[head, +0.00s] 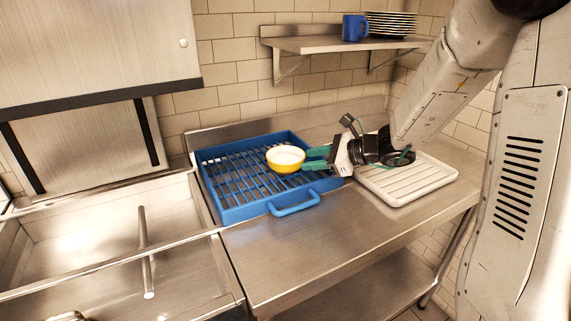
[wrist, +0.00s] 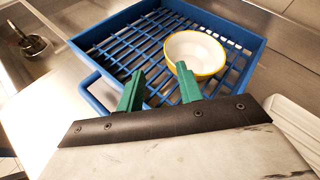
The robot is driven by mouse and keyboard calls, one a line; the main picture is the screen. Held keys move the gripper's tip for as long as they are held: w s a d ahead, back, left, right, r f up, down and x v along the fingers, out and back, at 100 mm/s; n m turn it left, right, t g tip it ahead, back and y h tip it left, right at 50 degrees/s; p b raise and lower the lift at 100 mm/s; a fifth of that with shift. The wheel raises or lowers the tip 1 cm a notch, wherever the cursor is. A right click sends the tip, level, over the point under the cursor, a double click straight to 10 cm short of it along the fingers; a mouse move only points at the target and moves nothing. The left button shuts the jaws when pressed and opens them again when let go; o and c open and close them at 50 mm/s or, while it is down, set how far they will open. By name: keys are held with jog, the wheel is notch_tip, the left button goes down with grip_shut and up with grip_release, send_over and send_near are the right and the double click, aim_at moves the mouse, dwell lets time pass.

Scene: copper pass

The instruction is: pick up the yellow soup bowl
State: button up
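The yellow soup bowl (head: 285,160), white inside, sits upright in the blue slatted rack (head: 238,214). It also shows in the wrist view (wrist: 194,55), toward the right side of the rack (wrist: 88,42). My gripper (head: 316,158) is at the bowl's right side in the head view, with its green fingers pointing at it. In the wrist view my gripper (wrist: 158,83) has its two fingers spread apart with nothing clearly between them. The right finger's tip is at the bowl's near rim; I cannot tell whether it touches.
A white ribbed tray (head: 412,180) lies right of the rack on the steel counter (head: 310,245). A sink basin (head: 100,235) with a faucet is at left. The front counter is clear.

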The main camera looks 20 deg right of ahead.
aim_at(279, 168)
jog(key=shift+m+t, duration=0.3)
jog(key=shift+m, duration=0.2)
jog(key=x, duration=0.4)
jog(key=d+x, duration=0.1)
jog(key=x, duration=0.2)
jog(key=shift+w+f, duration=0.4)
jog(key=x, duration=0.5)
jog(key=shift+f, duration=0.25)
grip_shut()
